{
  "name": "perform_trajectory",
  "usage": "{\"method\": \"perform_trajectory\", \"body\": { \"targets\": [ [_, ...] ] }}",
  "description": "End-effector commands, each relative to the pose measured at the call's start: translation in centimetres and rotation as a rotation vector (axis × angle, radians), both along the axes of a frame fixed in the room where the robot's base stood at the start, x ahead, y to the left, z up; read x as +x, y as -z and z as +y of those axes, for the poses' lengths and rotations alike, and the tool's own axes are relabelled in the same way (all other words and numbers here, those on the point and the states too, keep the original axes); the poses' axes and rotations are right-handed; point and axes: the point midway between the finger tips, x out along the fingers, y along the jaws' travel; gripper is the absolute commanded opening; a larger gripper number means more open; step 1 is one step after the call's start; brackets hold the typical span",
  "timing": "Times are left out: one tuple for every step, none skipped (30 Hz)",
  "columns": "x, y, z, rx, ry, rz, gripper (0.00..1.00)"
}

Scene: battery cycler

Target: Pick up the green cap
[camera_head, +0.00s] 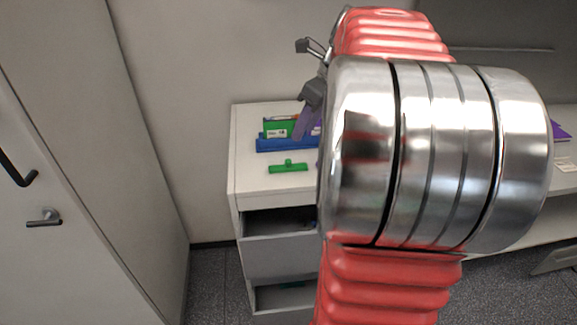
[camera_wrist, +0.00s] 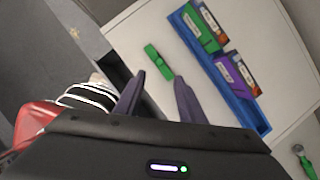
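The green cap (camera_head: 288,167) is a flat bar with a small raised knob. It lies on the white cabinet top, in front of the blue tray. In the wrist view the green cap (camera_wrist: 157,61) shows just beyond the fingertips, roughly in line with the gap between them. My gripper (camera_wrist: 161,78) is open, with two grey-purple fingers apart and nothing between them. In the head view my gripper (camera_head: 307,122) shows only partly above the cabinet top, beside my large arm joint, which hides the rest of it.
A blue tray (camera_head: 268,146) on the cabinet holds a green module (camera_wrist: 201,28) and a purple module (camera_wrist: 229,72). Another green piece (camera_wrist: 306,164) lies at the lower right of the wrist view. Open drawers (camera_head: 277,250) are below. A wall stands behind the cabinet.

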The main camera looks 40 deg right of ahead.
Motion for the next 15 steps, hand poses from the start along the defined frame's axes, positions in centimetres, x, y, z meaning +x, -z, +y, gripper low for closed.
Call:
{"method": "perform_trajectory", "body": {
  "targets": [
    [0.2, 0.7, 0.1, 0.002, -0.001, 0.002, 0.36],
    [0.4, 1.1, 0.1, 0.002, -0.001, 0.002, 0.36],
    [0.6, 1.7, 0.2, 0.003, -0.002, 0.004, 0.36],
    [0.8, 2.1, 0.2, 0.002, -0.001, 0.002, 0.36],
    [1.0, 2.5, 0.3, 0.002, -0.002, 0.002, 0.36],
    [1.2, 3.1, 0.3, 0.002, -0.002, 0.002, 0.36],
    [1.4, 3.6, 0.3, 0.002, -0.002, 0.002, 0.36],
    [1.5, 4.0, 0.4, 0.002, -0.002, 0.002, 0.36],
    [1.8, 4.6, 0.4, 0.002, -0.001, 0.003, 0.36],
    [1.9, 5.0, 0.4, 0.002, -0.001, 0.002, 0.36],
    [2.1, 5.4, 0.5, 0.002, -0.001, 0.003, 0.36],
    [2.3, 5.9, 0.5, 0.001, -0.001, 0.002, 0.36],
    [2.4, 6.2, 0.5, 0.001, -0.002, 0.002, 0.36],
    [2.5, 6.4, 0.5, 0.001, -0.002, 0.002, 0.36],
    [2.7, 6.7, 0.6, 0.0, -0.001, 0.001, 0.36]
  ]
}}
